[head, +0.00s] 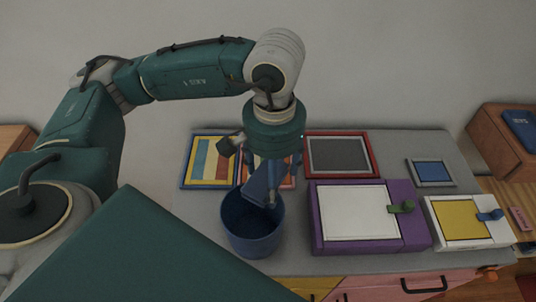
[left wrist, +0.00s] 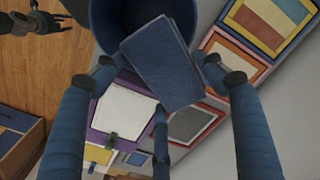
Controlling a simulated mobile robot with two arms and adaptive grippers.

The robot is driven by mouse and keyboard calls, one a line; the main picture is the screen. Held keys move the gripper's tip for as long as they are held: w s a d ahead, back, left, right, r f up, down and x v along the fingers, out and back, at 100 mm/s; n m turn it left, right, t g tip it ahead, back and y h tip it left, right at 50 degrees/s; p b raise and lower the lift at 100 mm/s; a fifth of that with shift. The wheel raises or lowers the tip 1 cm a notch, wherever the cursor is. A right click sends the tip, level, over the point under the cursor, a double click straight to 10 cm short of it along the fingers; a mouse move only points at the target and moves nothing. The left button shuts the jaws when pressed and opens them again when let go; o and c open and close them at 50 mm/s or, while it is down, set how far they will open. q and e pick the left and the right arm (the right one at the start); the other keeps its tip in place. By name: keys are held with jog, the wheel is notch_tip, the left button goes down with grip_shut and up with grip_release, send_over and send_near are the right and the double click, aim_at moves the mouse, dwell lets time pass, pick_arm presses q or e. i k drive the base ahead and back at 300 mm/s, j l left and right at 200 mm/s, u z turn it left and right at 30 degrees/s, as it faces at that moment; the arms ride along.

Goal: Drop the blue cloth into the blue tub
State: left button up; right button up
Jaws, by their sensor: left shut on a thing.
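The blue cloth (head: 259,184) is a folded, flat rectangle hanging tilted at the mouth of the blue tub. My left gripper (head: 272,190) points down above the tub and is shut on the cloth. In the left wrist view the cloth (left wrist: 160,62) lies between the fingers and overlaps the tub's rim. The blue tub (head: 252,232) is round and stands upright near the front edge of the grey table; its inside is partly hidden by the cloth and gripper. A dark shape that looks like my right gripper (left wrist: 28,20) shows at the top left of the wrist view, its opening unclear.
A purple-framed box (head: 358,218) with a white panel stands just right of the tub. A white-framed yellow panel (head: 460,220) is farther right. A striped panel (head: 212,160), a red-framed grey panel (head: 338,153) and a small blue panel (head: 432,172) lie behind.

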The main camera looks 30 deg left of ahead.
aim_at(250, 233)
jog(key=u, duration=1.05)
jog(key=k, duration=0.1)
